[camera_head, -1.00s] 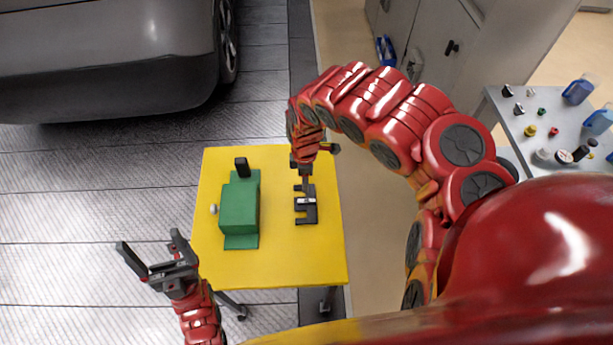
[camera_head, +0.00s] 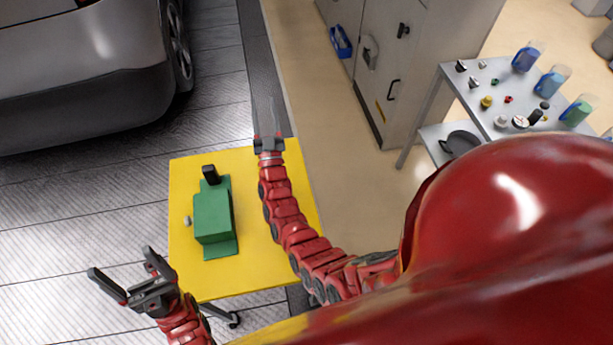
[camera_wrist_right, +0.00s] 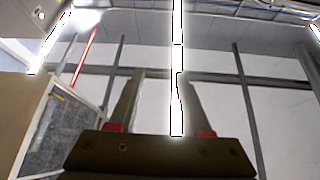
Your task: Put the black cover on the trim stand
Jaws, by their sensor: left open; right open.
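A green block-like stand (camera_head: 212,218) is on the yellow table (camera_head: 262,265). A small upright black piece (camera_head: 210,175), which looks like the black cover, is at the stand's far end; I cannot tell how it is seated. My left gripper (camera_head: 118,268) is open and empty, left of the table's near-left corner. My right gripper (camera_head: 270,118) is open and empty near the table's far edge, right of and beyond the stand. In the right wrist view its fingers (camera_wrist_right: 158,100) are apart, with wall and ceiling behind.
A small silver knob (camera_head: 187,220) is left of the stand. A grey car (camera_head: 80,75) is at the far left, and a grey cabinet (camera_head: 420,60) is beyond the table to the right. A grey cart (camera_head: 450,85) holds several caps and jugs. The table's right side is partly hidden by my right arm.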

